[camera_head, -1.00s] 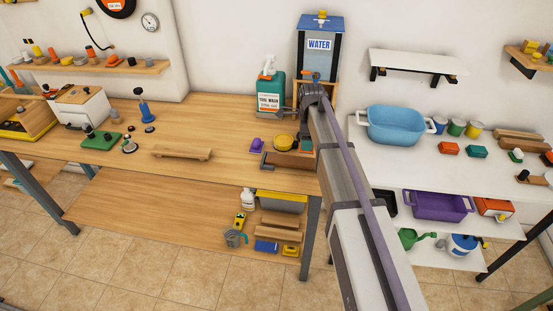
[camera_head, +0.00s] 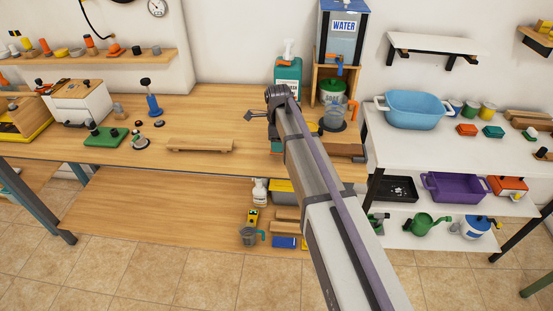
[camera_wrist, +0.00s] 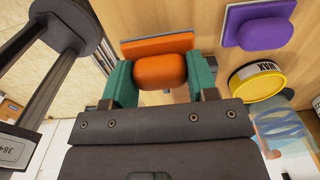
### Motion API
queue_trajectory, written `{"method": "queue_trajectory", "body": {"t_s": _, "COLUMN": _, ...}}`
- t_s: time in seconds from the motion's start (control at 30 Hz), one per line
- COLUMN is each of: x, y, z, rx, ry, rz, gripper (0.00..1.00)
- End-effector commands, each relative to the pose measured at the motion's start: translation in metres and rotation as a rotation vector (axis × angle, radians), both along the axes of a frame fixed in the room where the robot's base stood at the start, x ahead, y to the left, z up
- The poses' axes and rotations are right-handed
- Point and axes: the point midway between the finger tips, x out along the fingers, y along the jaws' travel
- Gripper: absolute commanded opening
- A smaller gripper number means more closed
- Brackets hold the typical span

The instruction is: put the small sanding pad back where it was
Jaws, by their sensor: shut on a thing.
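A small orange pad with a rounded grip (camera_wrist: 160,72) sits between the teal fingertips of my gripper (camera_wrist: 161,80) in the wrist view. My gripper is shut on its grip, and its flat base shows beyond the grip, over the wooden bench. Whether the base touches the bench I cannot tell. In the head view my gripper (camera_head: 254,115) is above the right part of the wooden bench, in front of the green wash bottle (camera_head: 288,72); the pad is not clear there. A purple pad with a similar grip (camera_wrist: 264,32) lies to the right in the wrist view.
A yellow wax tin (camera_wrist: 258,83) lies below the purple pad in the wrist view. A dark metal part with two bars (camera_wrist: 62,22) is close on the left. A wooden rack (camera_head: 200,145) lies on the bench left of my gripper; bare bench surrounds it.

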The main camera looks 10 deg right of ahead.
Motion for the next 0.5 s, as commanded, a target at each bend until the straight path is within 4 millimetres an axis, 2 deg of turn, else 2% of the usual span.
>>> {"method": "queue_trajectory", "body": {"t_s": 0.07, "x": 0.000, "y": 0.000, "z": -0.004, "rx": 0.000, "ry": 0.000, "rz": 0.000, "gripper": 0.26}}
{"method": "queue_trajectory", "body": {"t_s": 0.23, "x": 0.000, "y": 0.000, "z": -0.038, "rx": 0.000, "ry": 0.000, "rz": 0.000, "gripper": 0.26}}
{"method": "queue_trajectory", "body": {"t_s": 0.5, "x": 0.000, "y": 0.000, "z": -0.034, "rx": 0.000, "ry": 0.000, "rz": 0.000, "gripper": 0.27}}
